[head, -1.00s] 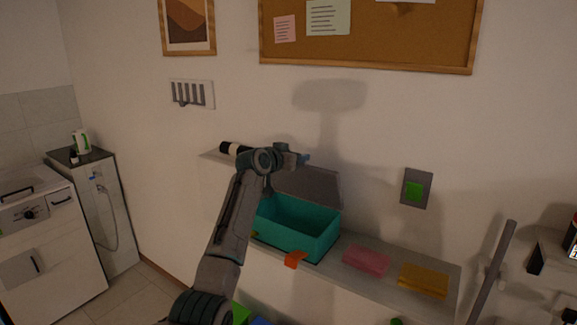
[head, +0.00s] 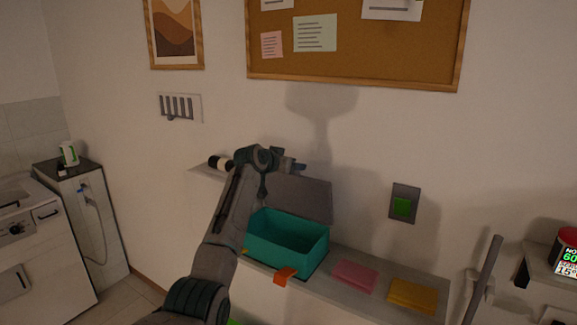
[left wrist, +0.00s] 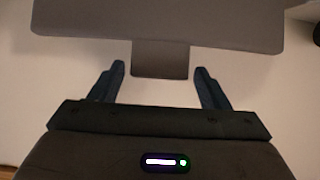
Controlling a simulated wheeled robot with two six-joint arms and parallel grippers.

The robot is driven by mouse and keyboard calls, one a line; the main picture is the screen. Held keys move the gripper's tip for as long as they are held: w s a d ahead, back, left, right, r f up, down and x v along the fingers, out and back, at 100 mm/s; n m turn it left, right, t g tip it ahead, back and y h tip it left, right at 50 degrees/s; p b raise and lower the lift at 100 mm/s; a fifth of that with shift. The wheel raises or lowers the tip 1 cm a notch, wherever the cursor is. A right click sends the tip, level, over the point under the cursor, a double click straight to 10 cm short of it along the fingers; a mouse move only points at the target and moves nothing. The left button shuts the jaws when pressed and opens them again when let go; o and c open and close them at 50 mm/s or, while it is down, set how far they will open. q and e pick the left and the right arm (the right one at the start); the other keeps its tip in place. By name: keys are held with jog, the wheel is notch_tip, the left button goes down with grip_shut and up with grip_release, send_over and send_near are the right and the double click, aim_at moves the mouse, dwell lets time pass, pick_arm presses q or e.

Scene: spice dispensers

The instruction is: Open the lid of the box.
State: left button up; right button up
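The teal box (head: 287,252) stands on a narrow shelf at the wall, its inside showing. Its grey lid (head: 303,198) stands raised behind it, near the wall; its left part is hidden by my left arm. My left gripper (head: 299,166) is just above the lid's upper edge; whether it touches is unclear. In the left wrist view my left gripper (left wrist: 160,84) has its two fingers wide apart. A grey panel that looks like the lid (left wrist: 160,22) lies ahead, with a short tab (left wrist: 160,58) between the fingers, apart from both. My right gripper is not in view.
An orange piece (head: 285,275) is at the box's front.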

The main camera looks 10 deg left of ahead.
pick_arm(q)
jog(key=shift+o, duration=0.3)
jog(key=shift+s, duration=0.15)
jog(key=b+v, duration=0.5)
jog(key=v, duration=0.6)
jog(key=shift+a+f, duration=0.1)
jog(key=shift+f, duration=0.05)
